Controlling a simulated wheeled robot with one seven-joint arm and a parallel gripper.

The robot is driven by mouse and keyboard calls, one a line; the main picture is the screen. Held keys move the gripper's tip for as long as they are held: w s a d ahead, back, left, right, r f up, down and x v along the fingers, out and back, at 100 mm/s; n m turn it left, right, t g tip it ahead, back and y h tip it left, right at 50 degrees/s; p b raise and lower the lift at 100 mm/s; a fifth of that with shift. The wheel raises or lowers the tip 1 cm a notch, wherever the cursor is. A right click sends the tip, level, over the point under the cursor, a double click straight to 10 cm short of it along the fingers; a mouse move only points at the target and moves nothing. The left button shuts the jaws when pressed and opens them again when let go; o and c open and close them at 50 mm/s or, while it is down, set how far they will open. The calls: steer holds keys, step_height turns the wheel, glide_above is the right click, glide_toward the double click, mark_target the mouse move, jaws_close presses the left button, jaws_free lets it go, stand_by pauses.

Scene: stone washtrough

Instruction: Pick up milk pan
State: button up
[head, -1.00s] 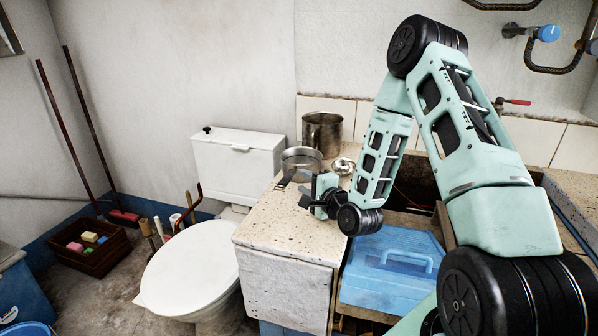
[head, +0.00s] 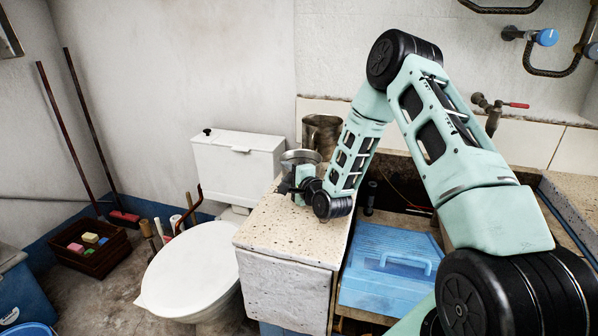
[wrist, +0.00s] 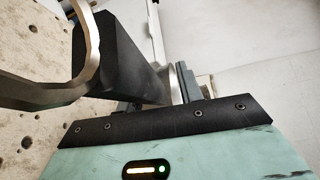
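The milk pan (head: 297,156) is a round silver metal pan on the stone counter, in front of a taller pot. My gripper (head: 291,187) is low at its near side in the head view and partly hides it. In the wrist view, what looks like its black tapered handle (wrist: 118,65), ending in a metal loop (wrist: 50,97), reaches between the fingers of my gripper (wrist: 158,95). A light gap shows between the handle and the right finger, so my gripper looks open around it. The fingertips are hard to make out in the head view.
A tall metal pot (head: 320,128) stands close behind the pan, partly hidden by my arm. A white toilet (head: 190,270) is left of the stone counter (head: 285,235). A blue toolbox (head: 385,275) sits to the right. The counter's front is clear.

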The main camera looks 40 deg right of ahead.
jaws_close()
steer(key=shift+r, duration=0.2)
